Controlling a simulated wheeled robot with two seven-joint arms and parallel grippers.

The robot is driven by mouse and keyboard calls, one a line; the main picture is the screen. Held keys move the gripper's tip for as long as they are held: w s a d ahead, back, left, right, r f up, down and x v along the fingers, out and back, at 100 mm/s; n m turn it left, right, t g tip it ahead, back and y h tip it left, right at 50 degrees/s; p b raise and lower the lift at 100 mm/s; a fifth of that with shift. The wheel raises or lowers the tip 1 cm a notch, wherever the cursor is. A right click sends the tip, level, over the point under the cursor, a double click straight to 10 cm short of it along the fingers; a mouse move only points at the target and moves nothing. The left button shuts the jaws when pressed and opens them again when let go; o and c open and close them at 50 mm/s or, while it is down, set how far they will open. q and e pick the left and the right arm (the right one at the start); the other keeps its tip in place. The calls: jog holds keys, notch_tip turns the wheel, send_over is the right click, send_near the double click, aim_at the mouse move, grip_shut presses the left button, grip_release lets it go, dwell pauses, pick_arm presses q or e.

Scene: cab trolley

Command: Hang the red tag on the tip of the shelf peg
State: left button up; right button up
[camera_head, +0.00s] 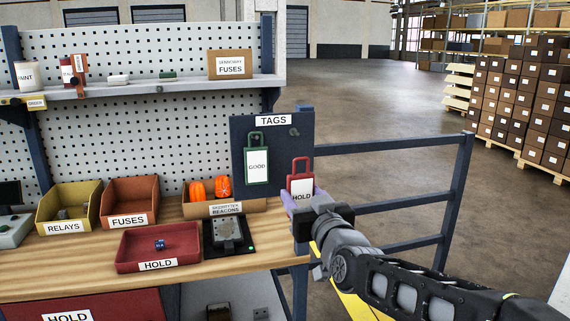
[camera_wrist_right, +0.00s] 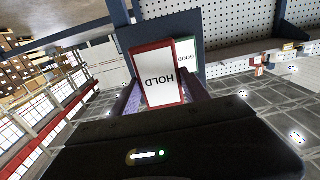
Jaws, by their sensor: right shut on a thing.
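The red tag (camera_head: 301,187), marked HOLD, is upright at the right edge of the dark TAGS board (camera_head: 273,121). My right gripper (camera_head: 300,200) is shut on its lower part. In the right wrist view the tag (camera_wrist_right: 163,75) stands between the fingers (camera_wrist_right: 163,98), its label upside down, in front of the board. A small dark peg end (camera_head: 295,132) shows on the board, above the tag and apart from it. A small dark knob (camera_head: 160,88) shows on the shelf's front edge; I cannot tell if it is a peg. My left gripper is out of view.
A green GOOD tag (camera_head: 257,165) hangs on the board, left of the red tag. The shelf (camera_head: 190,84) carries small items and a fuse box. Bins and a red HOLD tray (camera_head: 190,239) stand on the bench. A blue-grey railing (camera_head: 400,143) stands right of the board.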

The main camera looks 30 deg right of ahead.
jog(key=w+a+f+n+y, duration=0.1)
jog(key=w+a+f, duration=0.4)
jog(key=f, duration=0.3)
jog(key=w+a+f+n+y, duration=0.1)
jog(key=w+a+f+y, duration=0.1)
jog(key=w+a+f, duration=0.45)
jog(key=s+a+f+n+y, duration=0.1)
jog(key=s+a+f+y, duration=0.1)
jog(key=a+f, duration=0.8)
notch_tip(320, 180, down, 4)
jog(key=shift+s+f+t, duration=0.2)
jog(key=shift+s+t, duration=0.05)
jog(key=shift+t, duration=0.15)
jog(key=shift+a, duration=0.15)
